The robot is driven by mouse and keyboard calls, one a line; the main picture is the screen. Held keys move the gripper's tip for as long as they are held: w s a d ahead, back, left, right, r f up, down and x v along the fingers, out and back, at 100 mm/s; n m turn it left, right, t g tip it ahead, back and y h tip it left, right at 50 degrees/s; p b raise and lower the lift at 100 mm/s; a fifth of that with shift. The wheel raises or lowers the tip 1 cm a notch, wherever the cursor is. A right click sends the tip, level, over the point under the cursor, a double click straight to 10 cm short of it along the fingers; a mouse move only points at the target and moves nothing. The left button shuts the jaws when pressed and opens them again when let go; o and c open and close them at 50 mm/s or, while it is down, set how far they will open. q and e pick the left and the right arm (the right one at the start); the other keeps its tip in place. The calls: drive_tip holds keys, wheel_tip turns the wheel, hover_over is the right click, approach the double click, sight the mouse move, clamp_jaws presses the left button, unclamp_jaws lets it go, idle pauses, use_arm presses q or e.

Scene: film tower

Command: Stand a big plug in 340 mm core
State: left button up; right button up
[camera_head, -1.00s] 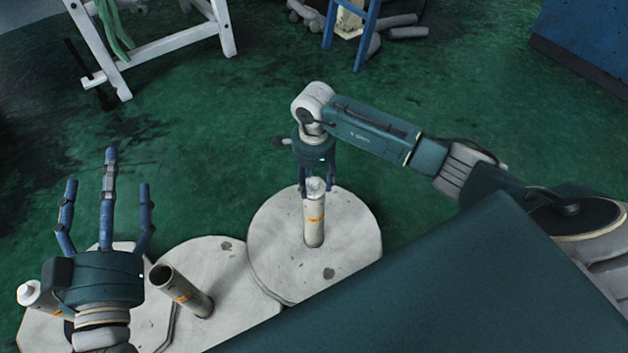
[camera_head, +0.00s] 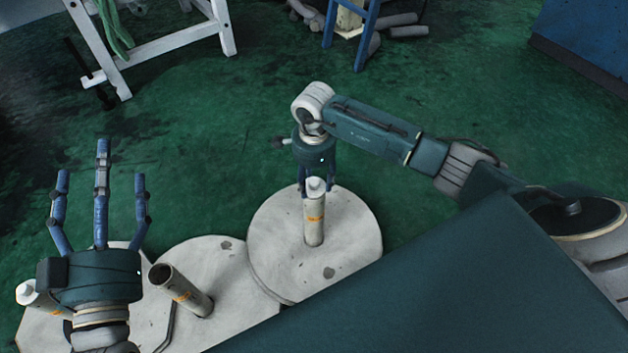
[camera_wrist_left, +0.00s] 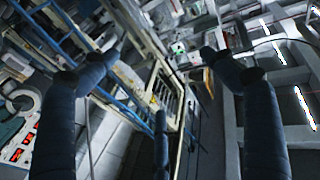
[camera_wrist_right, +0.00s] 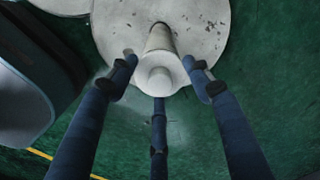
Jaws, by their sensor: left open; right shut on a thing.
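A pale core (camera_head: 314,228) with an orange band stands upright on the right round base. A white plug (camera_head: 316,184) is at its top end, and it also shows in the right wrist view (camera_wrist_right: 159,80). My right gripper (camera_head: 317,190) is shut on this plug from above. A middle core (camera_head: 182,290) has an open, dark top. A left core (camera_head: 50,302) has a white plug (camera_head: 27,291) at its end and is partly hidden by my left gripper. My left gripper (camera_head: 101,172) is open and empty, its fingers pointing up. Any size marks are too small to read.
The right base (camera_head: 350,262), middle base (camera_head: 232,290) and left base (camera_head: 40,328) sit side by side on the green floor. A white trestle (camera_head: 170,38) and a blue stand (camera_head: 364,42) are at the back. A blue cabinet (camera_head: 585,45) is at the far right. The floor between is clear.

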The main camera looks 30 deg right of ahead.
use_arm(q)
drive_tip(key=shift+s+d+r+t, duration=0.15)
drive_tip(key=shift+r+t, duration=0.15)
drive_tip(key=shift+r, duration=0.35)
use_arm(e)
drive_tip(key=shift+f, duration=0.2)
use_arm(q)
drive_tip(key=shift+r, duration=0.25)
drive_tip(key=shift+r, duration=0.1)
use_arm(e)
drive_tip(key=o, duration=1.2)
wheel_tip(320, 180, up, 12)
